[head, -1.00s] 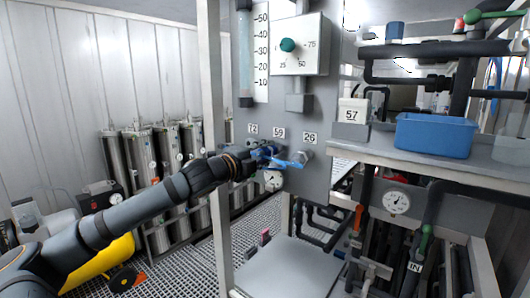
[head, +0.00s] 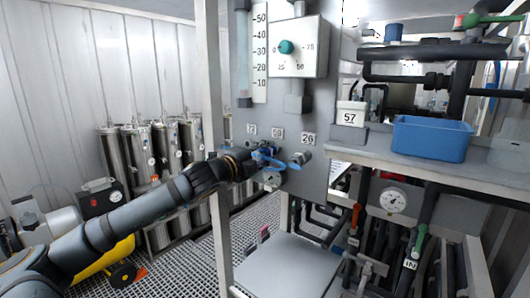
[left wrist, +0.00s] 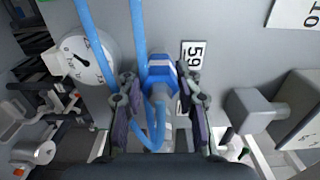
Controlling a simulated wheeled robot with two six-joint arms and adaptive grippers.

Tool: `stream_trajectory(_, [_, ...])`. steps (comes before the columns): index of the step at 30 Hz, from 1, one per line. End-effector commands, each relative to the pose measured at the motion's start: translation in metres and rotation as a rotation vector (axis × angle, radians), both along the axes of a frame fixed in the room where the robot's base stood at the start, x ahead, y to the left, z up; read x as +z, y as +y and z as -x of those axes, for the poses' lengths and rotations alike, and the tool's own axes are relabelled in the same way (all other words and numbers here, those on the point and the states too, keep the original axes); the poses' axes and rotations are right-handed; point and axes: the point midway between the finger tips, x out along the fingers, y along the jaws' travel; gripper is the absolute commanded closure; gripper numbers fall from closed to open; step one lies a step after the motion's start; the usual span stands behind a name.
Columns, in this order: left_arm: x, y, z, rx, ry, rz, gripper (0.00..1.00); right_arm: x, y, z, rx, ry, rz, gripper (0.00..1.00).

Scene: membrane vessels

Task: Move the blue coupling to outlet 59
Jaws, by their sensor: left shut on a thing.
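The blue coupling (left wrist: 161,72), with blue and white bands, is between the fingers of my left gripper (left wrist: 158,108) in the left wrist view. The gripper is shut on it. In the head view my left gripper (head: 254,160) is at the grey panel, just below the 59 label (head: 277,134). The 59 label (left wrist: 193,56) is close beside the coupling in the wrist view. Outlet 59 itself is hidden behind the gripper and coupling; I cannot tell whether the coupling touches it. A blue hose (left wrist: 97,55) loops near the fingers. My right gripper is not in view.
Outlet 26 (head: 300,158) is a grey stub right of the gripper, under its label (head: 308,139). A round gauge (left wrist: 86,58) is close beside the coupling. A shelf with a blue bin (head: 430,138) stands right. Cylinders (head: 150,170) stand behind my arm.

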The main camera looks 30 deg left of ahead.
Motion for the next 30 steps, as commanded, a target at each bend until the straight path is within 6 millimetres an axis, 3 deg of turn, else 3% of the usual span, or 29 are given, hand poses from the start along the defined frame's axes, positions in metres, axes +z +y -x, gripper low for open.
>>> stream_trajectory(13, [0.0006,-0.0001,-0.0025,0.000,0.001,0.001,1.00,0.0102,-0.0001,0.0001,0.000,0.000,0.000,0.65])
stream_trajectory(14, [0.0002,-0.0001,-0.0026,0.000,0.000,0.000,0.65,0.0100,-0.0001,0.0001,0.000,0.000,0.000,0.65])
stream_trajectory(19, [-0.0002,-0.0001,-0.0025,0.000,0.000,0.000,0.42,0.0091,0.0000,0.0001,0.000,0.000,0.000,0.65])
stream_trajectory(30, [-0.0021,-0.0001,-0.0017,0.000,0.000,0.000,0.40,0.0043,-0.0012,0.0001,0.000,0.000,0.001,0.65])
